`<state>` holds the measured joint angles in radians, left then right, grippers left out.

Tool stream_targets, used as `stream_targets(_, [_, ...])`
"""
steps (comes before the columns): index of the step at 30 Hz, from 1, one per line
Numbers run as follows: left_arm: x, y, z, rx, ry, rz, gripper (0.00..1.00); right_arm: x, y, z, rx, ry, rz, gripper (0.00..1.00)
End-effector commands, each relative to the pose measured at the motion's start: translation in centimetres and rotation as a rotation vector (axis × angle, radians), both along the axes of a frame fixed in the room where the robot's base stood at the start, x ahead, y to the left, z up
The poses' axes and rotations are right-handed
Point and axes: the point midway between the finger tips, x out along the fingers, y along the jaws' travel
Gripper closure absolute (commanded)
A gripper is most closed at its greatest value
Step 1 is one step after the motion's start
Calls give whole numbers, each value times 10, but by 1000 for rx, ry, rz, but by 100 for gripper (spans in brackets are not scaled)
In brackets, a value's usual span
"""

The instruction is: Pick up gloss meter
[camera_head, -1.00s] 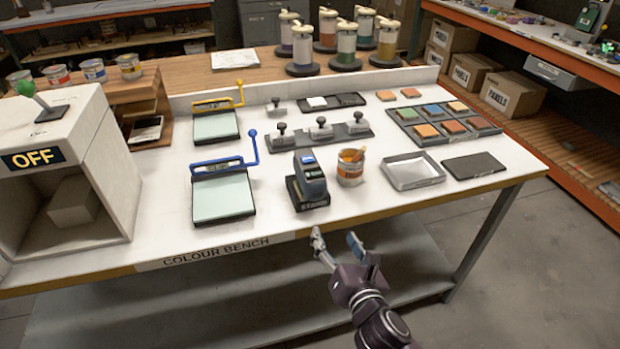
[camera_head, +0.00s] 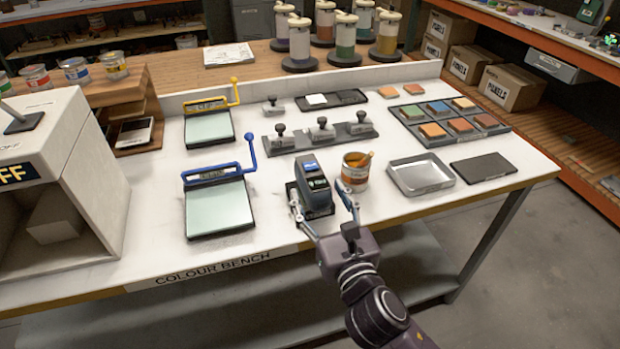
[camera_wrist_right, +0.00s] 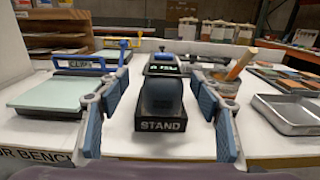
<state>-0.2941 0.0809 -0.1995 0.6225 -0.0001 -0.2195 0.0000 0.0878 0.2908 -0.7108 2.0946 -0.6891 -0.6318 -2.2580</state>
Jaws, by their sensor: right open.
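The gloss meter (camera_head: 314,183) is a dark blue-grey handheld device with a small lit screen on top. It sits in a black stand near the front edge of the bench. In the right wrist view the gloss meter (camera_wrist_right: 161,95) is centred, above the stand (camera_wrist_right: 160,125) lettered STAND. My right gripper (camera_head: 322,200) is open, with one finger on each side of the meter's near end. In the wrist view its blue-padded fingers (camera_wrist_right: 160,112) flank the meter and stand, with gaps visible on both sides. My left gripper is not in view.
An orange-labelled can (camera_head: 355,171) with a stick stands close right of the meter. A metal tray (camera_head: 421,175) lies further right. A blue-handled drawdown board (camera_head: 219,207) lies to the left. Weights with knobs (camera_head: 321,133) stand behind.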

Motion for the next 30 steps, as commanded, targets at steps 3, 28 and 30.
stream_targets(3, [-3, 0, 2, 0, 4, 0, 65, 13, 4, 2, 2, 0, 0, 41])
stream_targets(28, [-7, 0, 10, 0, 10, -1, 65, 66, 16, 0, 3, 1, 1, 52])
stream_targets(30, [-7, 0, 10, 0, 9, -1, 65, 66, 16, 0, 3, 2, 1, 59])
